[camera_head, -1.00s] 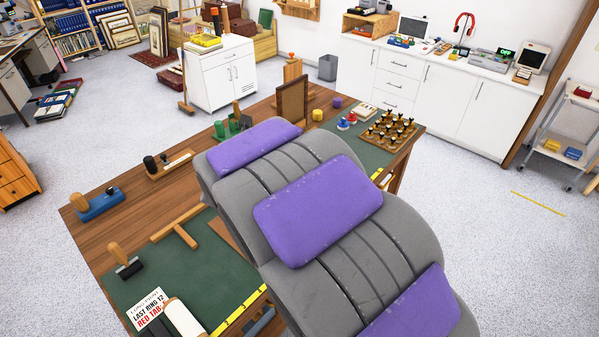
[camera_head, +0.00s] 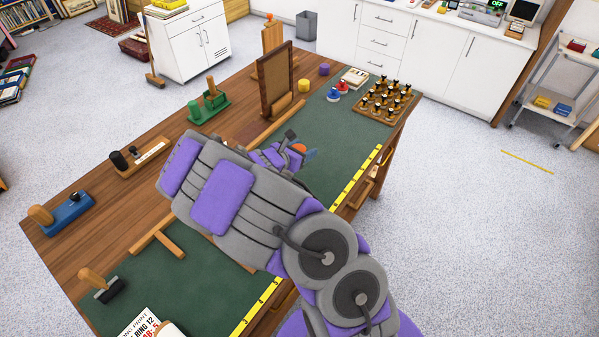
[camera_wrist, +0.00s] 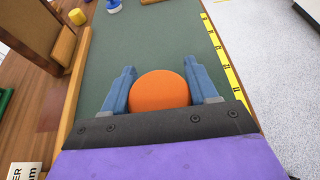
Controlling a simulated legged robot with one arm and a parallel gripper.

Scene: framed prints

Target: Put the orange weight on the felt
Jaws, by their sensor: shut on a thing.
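The orange weight (camera_wrist: 160,90) sits between the two blue fingers of my gripper (camera_wrist: 162,88) in the wrist view, and the fingers are shut on it. In the head view my gripper (camera_head: 302,152) is over the middle of the table, and a small part of the orange weight (camera_head: 299,147) shows beside the fingers. The green felt (camera_head: 322,119) covers much of the table top and lies beneath the gripper; it also fills the middle of the wrist view (camera_wrist: 152,45). I cannot tell whether the weight touches the felt. My arm hides part of the felt.
A yellow measuring strip (camera_head: 360,178) runs along the felt's front edge. A brown framed panel (camera_head: 276,82) stands upright behind. Yellow (camera_head: 304,86) and purple (camera_head: 324,69) cylinders, red and blue pieces (camera_head: 339,88) and a peg board (camera_head: 387,99) stand at the far end. Felt between is clear.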

